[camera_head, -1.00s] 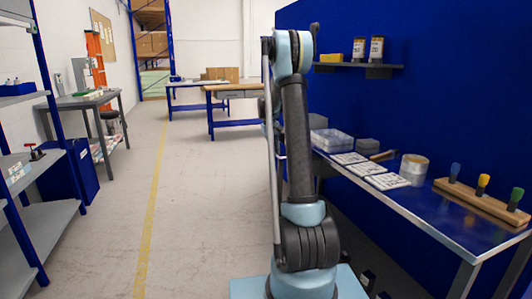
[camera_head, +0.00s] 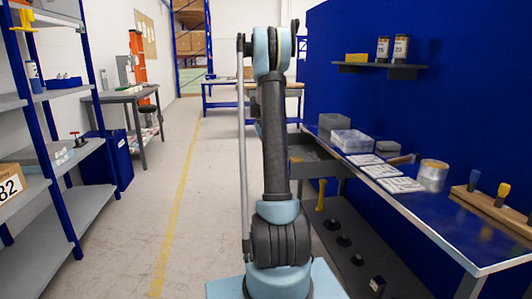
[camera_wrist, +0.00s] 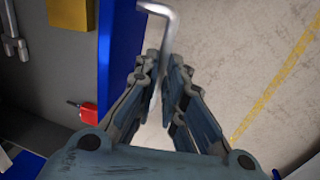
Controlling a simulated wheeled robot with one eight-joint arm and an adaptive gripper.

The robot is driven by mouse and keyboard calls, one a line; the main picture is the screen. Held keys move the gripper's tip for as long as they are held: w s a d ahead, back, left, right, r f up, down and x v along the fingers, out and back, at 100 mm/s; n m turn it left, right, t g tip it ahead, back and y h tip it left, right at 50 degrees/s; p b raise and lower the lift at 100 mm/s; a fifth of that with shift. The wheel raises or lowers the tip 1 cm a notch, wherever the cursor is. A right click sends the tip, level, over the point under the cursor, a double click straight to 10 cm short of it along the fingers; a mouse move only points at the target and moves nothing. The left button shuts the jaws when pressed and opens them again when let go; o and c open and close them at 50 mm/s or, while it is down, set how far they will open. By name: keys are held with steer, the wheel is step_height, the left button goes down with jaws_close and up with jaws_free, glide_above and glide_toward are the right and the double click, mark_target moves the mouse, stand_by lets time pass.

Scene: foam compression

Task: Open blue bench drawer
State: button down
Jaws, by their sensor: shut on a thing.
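In the wrist view, the fingers of my gripper (camera_wrist: 162,62) are closed around a bent silver bar handle (camera_wrist: 170,27). The handle runs alongside a blue drawer front (camera_wrist: 121,45). Left of this front is a dark grey drawer interior (camera_wrist: 62,65) with tools in it, so the drawer stands open at least partly. In the head view, an open grey drawer (camera_head: 311,169) sticks out from under the bench, just right of my arm. Its front is hidden behind my arm, and my gripper is hidden there too.
The bench (camera_head: 437,219) runs along the right and carries a clear box, cards, a tape roll and a tool rack (camera_head: 492,207). Shelving (camera_head: 88,208) stands at the left. The floor between is clear, with a yellow line (camera_head: 180,205).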

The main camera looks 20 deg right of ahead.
steer(key=shift+w, duration=0.1)
steer(key=c, duration=1.7)
jaws_free()
steer(key=r, duration=0.4)
steer(key=a+r, duration=0.1)
steer(key=r, duration=0.2)
steer(key=a+r, duration=0.1)
steer(key=r, duration=0.3)
steer(key=shift+w+a+r, duration=0.15)
steer(key=shift+r, duration=0.2)
